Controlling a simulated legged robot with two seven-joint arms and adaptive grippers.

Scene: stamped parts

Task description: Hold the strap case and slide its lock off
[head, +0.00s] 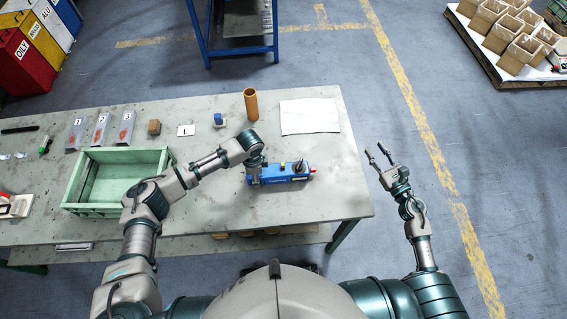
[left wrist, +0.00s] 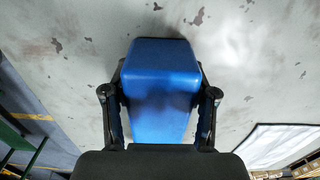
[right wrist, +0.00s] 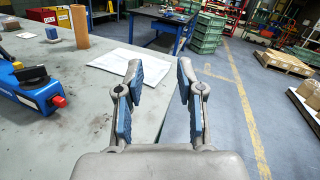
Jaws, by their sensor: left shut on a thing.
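The strap case is a long blue box (head: 285,174) lying on the table, with a dark lever on top and a red piece (head: 312,170) at its right end. I take this red piece to be the lock; it also shows in the right wrist view (right wrist: 58,101). My left gripper (head: 255,175) is shut on the case's left end. In the left wrist view the blue body (left wrist: 160,85) sits between the two fingers. My right gripper (head: 377,153) is open and empty, past the table's right edge, apart from the case. Its spread fingers (right wrist: 160,85) show in the right wrist view.
A green tray (head: 118,205) stands left of my left arm. An orange tube (head: 251,104), a white sheet (head: 310,116) and a small blue item (head: 219,120) are behind the case. The table top (head: 325,200) right of the case is clear.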

